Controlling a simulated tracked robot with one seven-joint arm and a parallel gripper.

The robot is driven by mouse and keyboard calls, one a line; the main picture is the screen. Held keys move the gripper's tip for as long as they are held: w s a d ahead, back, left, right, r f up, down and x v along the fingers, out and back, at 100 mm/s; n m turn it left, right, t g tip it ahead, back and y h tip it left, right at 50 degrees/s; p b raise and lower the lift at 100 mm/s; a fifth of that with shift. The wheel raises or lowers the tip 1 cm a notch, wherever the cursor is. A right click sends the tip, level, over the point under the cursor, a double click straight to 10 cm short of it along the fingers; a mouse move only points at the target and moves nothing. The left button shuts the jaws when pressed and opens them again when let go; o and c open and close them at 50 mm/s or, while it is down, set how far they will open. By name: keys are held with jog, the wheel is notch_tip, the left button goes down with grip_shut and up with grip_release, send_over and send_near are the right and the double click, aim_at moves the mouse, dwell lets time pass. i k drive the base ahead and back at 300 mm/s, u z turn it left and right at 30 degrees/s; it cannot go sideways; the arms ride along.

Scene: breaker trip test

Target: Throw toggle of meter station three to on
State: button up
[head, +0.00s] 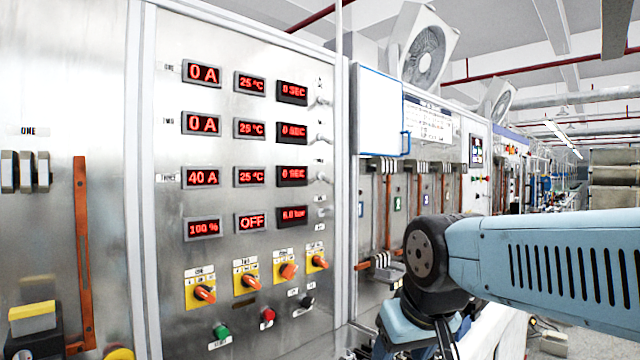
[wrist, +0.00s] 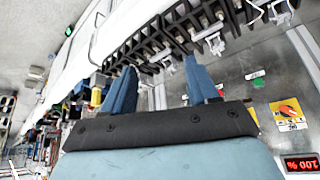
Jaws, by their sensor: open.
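The row labelled three on the metal panel has a display reading 40 A (head: 201,177), one reading 25 °C and one reading 0 SEC. The toggle of station three (head: 323,178) is a small silver lever at the right end of that row; its exact position is too small to tell. Similar toggles sit above it in rows one (head: 321,101) and two (head: 322,139). My gripper (wrist: 160,64) is open and empty, with two blue fingers apart. In the head view it is low and right of the panel, partly cut off. The station three toggle does not show in the wrist view.
Rotary knobs on yellow plates (head: 247,281), a green button (head: 221,331) and a red button (head: 268,315) sit low on the panel. A white box (head: 380,110) juts out right of the toggles. In the wrist view, a row of black terminals (wrist: 150,45) lies beyond my fingers.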

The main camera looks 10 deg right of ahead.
aim_at(330, 182)
jog(key=u, duration=1.55)
jog(key=k, duration=1)
jog(key=z, duration=0.8)
jog(key=i, duration=1)
jog(key=z, duration=0.1)
